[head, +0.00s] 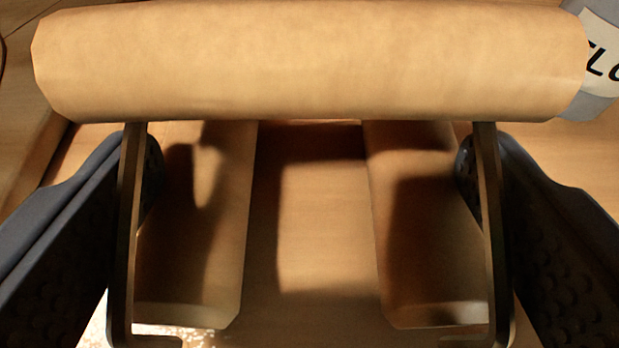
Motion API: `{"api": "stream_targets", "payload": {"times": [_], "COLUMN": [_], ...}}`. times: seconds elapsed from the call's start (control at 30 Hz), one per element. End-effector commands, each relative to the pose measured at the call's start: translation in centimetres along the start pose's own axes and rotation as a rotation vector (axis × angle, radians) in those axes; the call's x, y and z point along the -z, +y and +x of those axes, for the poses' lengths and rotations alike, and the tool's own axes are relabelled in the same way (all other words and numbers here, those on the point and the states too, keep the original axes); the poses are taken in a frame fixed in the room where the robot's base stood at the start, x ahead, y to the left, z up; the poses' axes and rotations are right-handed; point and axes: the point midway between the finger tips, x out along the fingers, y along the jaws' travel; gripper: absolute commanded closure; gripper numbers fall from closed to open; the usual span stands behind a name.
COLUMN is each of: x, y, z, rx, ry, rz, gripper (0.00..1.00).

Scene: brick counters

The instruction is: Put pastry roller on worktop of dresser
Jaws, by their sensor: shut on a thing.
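The pastry roller (310,62) has a thick pale wooden cylinder that lies across the top of the head view. Metal side arms run down from it on the left and right, and two shorter wooden pieces (195,230) sit between those arms. My gripper (309,165) has a dark finger on each side and is shut on the roller, its fingertips at the outer sides of the metal arms. A wooden surface (320,260) shows behind and below the roller. I cannot tell whether the roller touches it or whether it is the dresser's worktop.
A grey container (590,105) with a pale label, partly reading "FLO", stands at the upper right, partly hidden by the roller's right end. Wooden panels or edges (25,130) show at the left. A bright speckled patch shows at the bottom left.

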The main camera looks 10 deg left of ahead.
Motion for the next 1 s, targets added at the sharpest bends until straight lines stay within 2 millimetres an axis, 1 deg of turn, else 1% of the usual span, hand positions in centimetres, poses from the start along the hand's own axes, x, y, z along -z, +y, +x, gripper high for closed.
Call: {"api": "stream_targets", "payload": {"times": [0.03,0.07,0.1,0.17,0.47,0.57,0.6,0.77,1.0], "x": [-1.2,-1.2,-1.2,-1.3,-1.0,-0.2,0.4,0.5,0.8], "y": [0.1,0.1,0.1,0.1,0.1,0.1,0.1,0.1,0.0], "z": [0.3,0.4,0.4,0.4,0.3,0.0,-0.2,-2.9,-7.4], "rx": [-0.001,-0.001,-0.001,-0.002,-0.001,-0.001,-0.001,0.0,0.002], "ry": [-0.019,-0.02,-0.022,-0.022,-0.021,-0.02,-0.018,-0.016,-0.013], "rz": [-0.001,-0.001,-0.001,-0.002,-0.002,0.0,0.0,-0.003,-0.003], "gripper": [0.69,0.69,0.16,0.0,0.0,0.0,0.0,0.0,0.0]}}
